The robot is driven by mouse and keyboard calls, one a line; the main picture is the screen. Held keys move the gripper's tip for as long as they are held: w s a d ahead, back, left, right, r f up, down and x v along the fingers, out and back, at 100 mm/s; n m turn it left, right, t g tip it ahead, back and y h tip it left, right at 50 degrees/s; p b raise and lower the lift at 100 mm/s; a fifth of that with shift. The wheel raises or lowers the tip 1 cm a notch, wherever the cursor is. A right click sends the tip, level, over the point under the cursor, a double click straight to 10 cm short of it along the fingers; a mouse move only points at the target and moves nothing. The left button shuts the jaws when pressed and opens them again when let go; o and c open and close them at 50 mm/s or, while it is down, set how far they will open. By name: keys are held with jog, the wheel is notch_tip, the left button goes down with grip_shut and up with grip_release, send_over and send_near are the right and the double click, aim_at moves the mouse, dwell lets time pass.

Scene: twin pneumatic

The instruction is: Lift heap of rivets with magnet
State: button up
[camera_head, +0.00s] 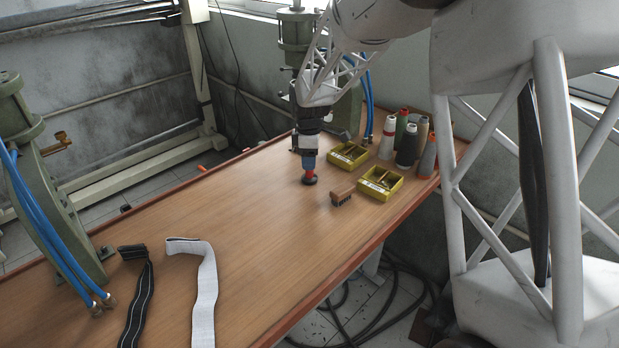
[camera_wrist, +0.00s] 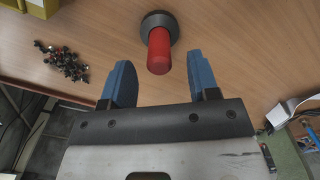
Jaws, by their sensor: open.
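The magnet (camera_wrist: 158,20) has a red cylindrical handle and a dark round base. In the head view the magnet (camera_head: 310,179) stands upright on the table below my gripper (camera_head: 309,158). In the wrist view my gripper (camera_wrist: 160,62) is open, with its blue fingers on either side of the lower end of the red handle; I see gaps on both sides. The heap of small dark, red and silvery rivets (camera_wrist: 62,62) lies on the table left of the magnet, in the wrist view.
Two yellow bins (camera_head: 348,156) (camera_head: 380,183) and several thread cones (camera_head: 406,150) stand right of the magnet. Black (camera_head: 136,300) and white straps (camera_head: 204,290) lie front left. The table's middle is clear.

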jog(key=shift+f, duration=2.05)
jog(key=shift+c, duration=0.3)
grip_shut()
